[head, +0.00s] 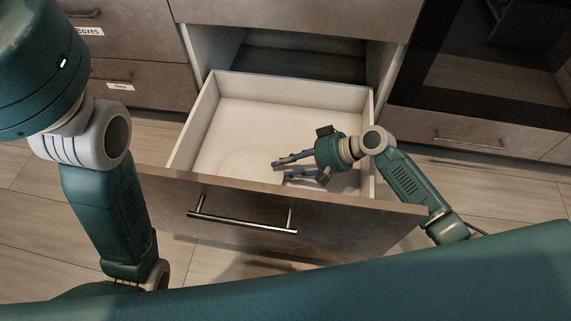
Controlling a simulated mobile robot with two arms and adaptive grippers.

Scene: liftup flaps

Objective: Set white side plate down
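A faint pale round shape, likely the white side plate (243,162), lies on the floor of the open drawer (200,125). It is white on white, so its rim is hard to make out. My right gripper (279,171) reaches into the drawer from the right, with its fingertips just right of this shape. Its two fingers are apart with nothing clear between them. I cannot tell whether a fingertip touches the plate. My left arm hangs at the left of the view, and its gripper is not in view.
The drawer's front panel with a metal handle (242,222) stands between me and the drawer's inside. Closed labelled drawers (140,85) are at the left and a dark oven front (490,85) at the right. The rest of the drawer floor looks empty.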

